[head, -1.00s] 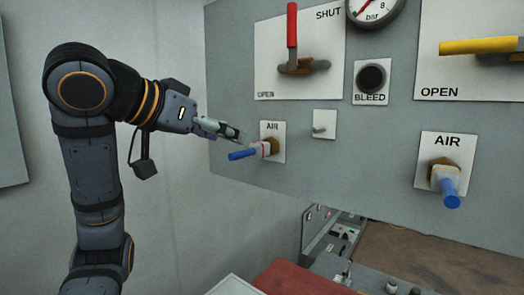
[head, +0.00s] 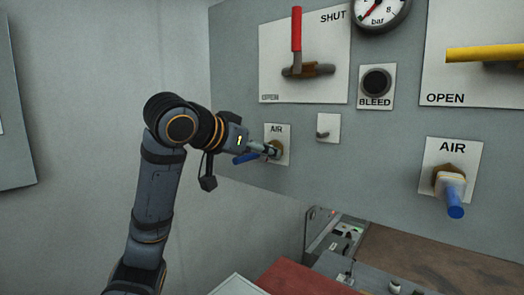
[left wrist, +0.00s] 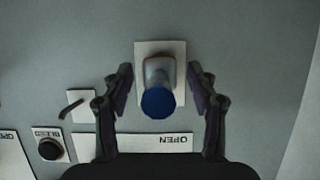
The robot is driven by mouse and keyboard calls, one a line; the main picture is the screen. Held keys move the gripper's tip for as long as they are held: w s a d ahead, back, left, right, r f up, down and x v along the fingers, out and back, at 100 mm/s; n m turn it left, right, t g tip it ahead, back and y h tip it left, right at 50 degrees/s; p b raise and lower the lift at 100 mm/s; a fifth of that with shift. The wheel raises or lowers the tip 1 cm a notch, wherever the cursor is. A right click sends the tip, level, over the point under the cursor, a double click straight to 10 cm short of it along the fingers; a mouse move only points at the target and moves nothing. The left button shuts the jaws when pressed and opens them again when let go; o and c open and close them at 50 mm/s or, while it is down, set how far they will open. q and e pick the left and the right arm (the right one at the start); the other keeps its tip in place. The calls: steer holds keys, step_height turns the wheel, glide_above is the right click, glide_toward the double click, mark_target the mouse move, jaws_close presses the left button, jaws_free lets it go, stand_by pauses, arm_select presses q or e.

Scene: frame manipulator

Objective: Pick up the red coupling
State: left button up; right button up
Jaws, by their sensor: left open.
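In the left wrist view, a coupling (left wrist: 159,64) with a pale body and a faint reddish edge sits on a white plate with a blue hose end (left wrist: 158,103) sticking out toward the camera. My left gripper (left wrist: 160,78) is open, with one finger on each side of the coupling and a gap on both sides. In the head view, my left gripper (head: 266,149) is at the left AIR plate (head: 285,131) and mostly hides the coupling. The blue hose end (head: 244,158) shows below the gripper. My right gripper is in neither view.
A second AIR fitting (head: 449,182) with a blue end is at right on the grey panel. A small hook (head: 322,134) sits right of the left AIR plate. A red lever (head: 296,30) and the BLEED knob (head: 376,83) are above. Grey wall is at left.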

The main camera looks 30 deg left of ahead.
arm_select(q)
steer(key=shift+s, duration=0.2)
steer(key=c, duration=0.7)
jaws_close()
steer(key=shift+r, duration=0.2)
steer(key=shift+r, duration=0.15)
step_height(320, 180, up, 7)
steer(key=p, duration=0.2)
steer(key=shift+s+f+p, duration=0.1)
steer(key=shift+f+p, duration=0.1)
steer(key=shift+p, duration=0.15)
steer(key=shift+s+r, duration=0.15)
steer(key=shift+s, duration=0.1)
steer(key=s+a+b, duration=0.1)
steer(key=s+b, duration=0.1)
steer(key=s, duration=1.7)
steer(key=shift+a+f+b, duration=0.25)
steer(key=shift+a+b, duration=0.05)
steer(key=shift+a, duration=0.05)
steer(key=shift+s, duration=0.2)
